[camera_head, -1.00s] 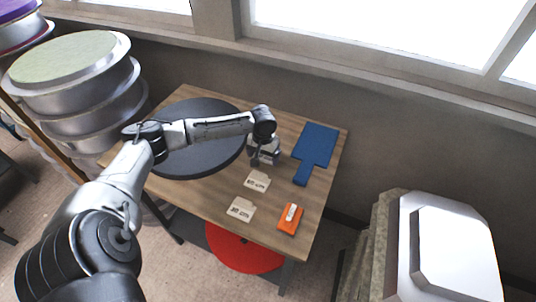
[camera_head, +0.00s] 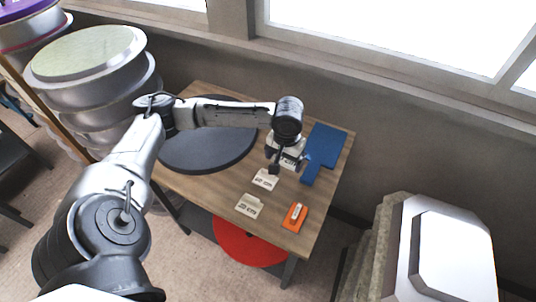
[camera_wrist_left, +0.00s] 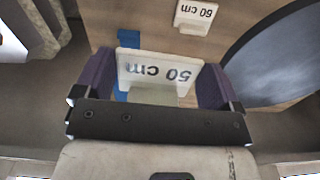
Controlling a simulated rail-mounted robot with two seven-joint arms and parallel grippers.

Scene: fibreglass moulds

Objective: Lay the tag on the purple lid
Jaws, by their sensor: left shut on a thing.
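My left gripper (camera_head: 286,166) hangs over the right half of the wooden table. In the left wrist view the gripper (camera_wrist_left: 157,78) is shut on a pale tag (camera_wrist_left: 152,72) printed "50 cm", held between its purple-sided fingers. In the head view the gripper largely hides this held tag. Two similar pale tags lie on the table, one just below the gripper (camera_head: 265,179) and one nearer me (camera_head: 249,205). One table tag also shows in the left wrist view (camera_wrist_left: 195,16). A purple lid (camera_head: 28,9) tops a stack at the far left, cut by the frame edge.
A large black disc (camera_head: 190,155) and a blue paddle (camera_head: 325,146) lie on the table (camera_head: 215,194), with an orange block (camera_head: 295,217) near its front edge. Silver stacked moulds with a pale green top (camera_head: 85,54) stand left. A white-topped stack (camera_head: 455,250) stands right.

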